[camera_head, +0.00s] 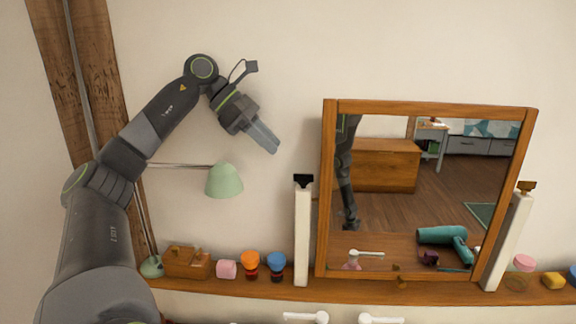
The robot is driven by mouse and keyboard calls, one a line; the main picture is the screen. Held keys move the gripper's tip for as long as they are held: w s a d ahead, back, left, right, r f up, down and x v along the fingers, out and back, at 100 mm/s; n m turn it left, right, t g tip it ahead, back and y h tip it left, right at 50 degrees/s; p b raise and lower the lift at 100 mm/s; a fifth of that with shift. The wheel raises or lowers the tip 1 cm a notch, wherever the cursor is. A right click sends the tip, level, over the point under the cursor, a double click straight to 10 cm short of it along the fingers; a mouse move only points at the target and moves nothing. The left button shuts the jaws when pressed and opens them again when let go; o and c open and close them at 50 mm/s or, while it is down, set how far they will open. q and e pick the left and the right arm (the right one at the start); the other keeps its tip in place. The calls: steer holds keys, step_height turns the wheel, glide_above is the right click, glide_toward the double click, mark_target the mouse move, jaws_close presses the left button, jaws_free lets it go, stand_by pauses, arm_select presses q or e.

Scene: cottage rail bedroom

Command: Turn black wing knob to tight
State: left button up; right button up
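The black wing knob (303,181) sits on top of the white post (302,240) at the left of the mirror. A brass-coloured knob (526,187) tops the white post on the right. The wood-framed mirror (328,200) stands between the two posts. My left gripper (275,149) is above and left of the black knob, apart from it, pointing down and right. Its fingers lie side by side with no visible gap, and nothing is between them. My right gripper is not in view.
A green lamp (223,181) stands left of the knob, under my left arm. On the wooden shelf (220,284) are a wooden box (187,263), a pink block (226,270), an orange-lidded jar (250,261) and a blue-lidded jar (276,264). The wall above the knob is clear.

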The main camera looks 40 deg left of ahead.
arm_select(q)
steer(key=v, duration=0.8)
stand_by(0.4)
